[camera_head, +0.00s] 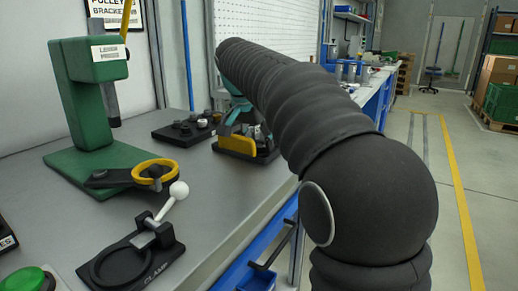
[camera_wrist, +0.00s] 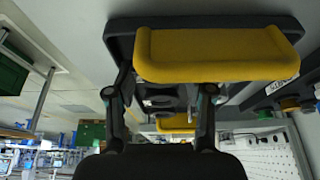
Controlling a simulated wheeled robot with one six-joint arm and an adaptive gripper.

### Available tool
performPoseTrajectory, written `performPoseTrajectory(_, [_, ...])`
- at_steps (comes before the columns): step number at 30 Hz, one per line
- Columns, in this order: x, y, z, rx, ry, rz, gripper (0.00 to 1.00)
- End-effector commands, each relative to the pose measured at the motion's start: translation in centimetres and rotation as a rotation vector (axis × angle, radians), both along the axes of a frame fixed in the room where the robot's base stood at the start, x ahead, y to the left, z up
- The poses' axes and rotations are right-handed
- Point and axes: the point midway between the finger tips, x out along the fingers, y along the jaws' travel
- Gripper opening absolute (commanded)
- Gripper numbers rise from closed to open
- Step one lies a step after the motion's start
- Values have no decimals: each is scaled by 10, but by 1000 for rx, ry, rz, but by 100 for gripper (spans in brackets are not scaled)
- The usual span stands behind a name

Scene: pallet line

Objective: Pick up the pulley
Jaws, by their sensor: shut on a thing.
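My gripper (camera_head: 236,117) is at the black tray (camera_head: 262,157) on the far part of the grey bench. In the wrist view its two fingers (camera_wrist: 158,112) stand on either side of a small dark grey piece, the pulley (camera_wrist: 165,98), and are shut on it. The pulley is shadowed and partly hidden, and in the head view I cannot make it out clearly. The tray also shows in the wrist view (camera_wrist: 120,40), with a large yellow part (camera_wrist: 215,55) on it beyond the fingertips. I cannot tell whether the pulley is clear of the tray.
A second black tray (camera_head: 168,137) with several small round parts lies left of my gripper. A green press (camera_head: 85,100) with a yellow ring (camera_head: 155,170) stands at the left. A black clamp fixture (camera_head: 135,255) with a white-knobbed lever and a green button (camera_head: 27,280) are nearer. Bare bench lies between.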

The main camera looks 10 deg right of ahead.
Motion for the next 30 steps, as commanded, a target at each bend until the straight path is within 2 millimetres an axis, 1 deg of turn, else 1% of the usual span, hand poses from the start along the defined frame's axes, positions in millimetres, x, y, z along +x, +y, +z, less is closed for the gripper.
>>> performPoseTrajectory(6, [0,0,3,0,-1,0,13])
performPoseTrajectory(11, [0,0,13,0,-1,0,13])
performPoseTrajectory(14, [0,0,27,1,-2,1,13])
performPoseTrajectory(17, [1,0,46,1,-4,-1,13])
performPoseTrajectory(19, [-9,-13,51,1,-4,-3,13])
performPoseTrajectory(24, [-30,-40,71,0,-4,-4,13])
performPoseTrajectory(30, [-50,-68,91,0,-3,-3,13])
